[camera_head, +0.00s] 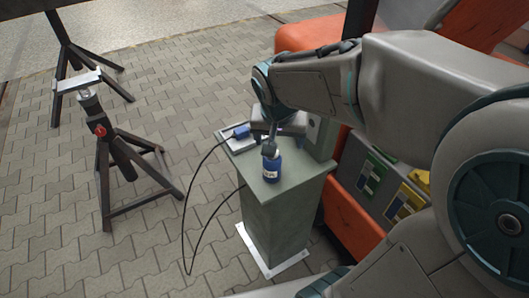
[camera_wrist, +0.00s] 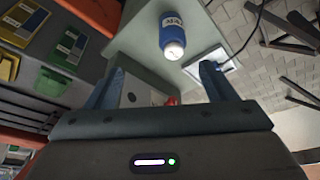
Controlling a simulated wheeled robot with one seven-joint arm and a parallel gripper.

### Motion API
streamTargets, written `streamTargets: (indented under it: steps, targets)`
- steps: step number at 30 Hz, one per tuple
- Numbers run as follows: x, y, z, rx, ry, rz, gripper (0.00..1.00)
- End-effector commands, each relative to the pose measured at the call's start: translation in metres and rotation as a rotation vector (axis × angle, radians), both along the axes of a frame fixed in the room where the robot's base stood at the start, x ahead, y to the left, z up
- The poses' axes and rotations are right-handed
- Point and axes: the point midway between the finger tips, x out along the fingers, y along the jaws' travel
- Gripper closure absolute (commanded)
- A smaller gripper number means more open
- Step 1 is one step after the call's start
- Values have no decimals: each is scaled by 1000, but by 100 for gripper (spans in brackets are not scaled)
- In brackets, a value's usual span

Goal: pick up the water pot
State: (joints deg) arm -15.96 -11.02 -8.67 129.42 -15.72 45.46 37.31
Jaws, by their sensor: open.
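The water pot (camera_head: 271,169) is a small blue pot with a white label, standing upright on the pale green top of a pedestal (camera_head: 297,187). My gripper (camera_head: 270,142) is above and just behind it, and a finger hides part of the pot's top in the head view. In the wrist view the pot (camera_wrist: 173,34) shows its blue body, label and pale cap beyond the fingertips. My gripper (camera_wrist: 160,82) is open there, with its two blue fingers apart and nothing between them. The pot lies ahead of the fingers, with no visible contact.
A white device with a blue part (camera_head: 238,138) sits on the pedestal's left corner, and its black cable hangs to the floor. A grey panel stands at the pedestal's back right. Green and yellow bins (camera_head: 408,200) are at right. Black stands (camera_head: 125,155) are at left on open paving.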

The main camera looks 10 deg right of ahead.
Motion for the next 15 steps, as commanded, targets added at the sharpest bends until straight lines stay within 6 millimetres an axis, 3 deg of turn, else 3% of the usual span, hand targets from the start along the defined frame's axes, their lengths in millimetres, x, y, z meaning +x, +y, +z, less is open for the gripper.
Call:
streamTargets:
  steps: [1,4,8,15]
  targets:
    - [14,4,-18,-6,-11,-27,23]
    - [32,8,-27,-11,-35,-79,23]
    - [44,11,-36,-13,-51,-110,23]
    - [60,3,-77,-15,-49,-112,23]
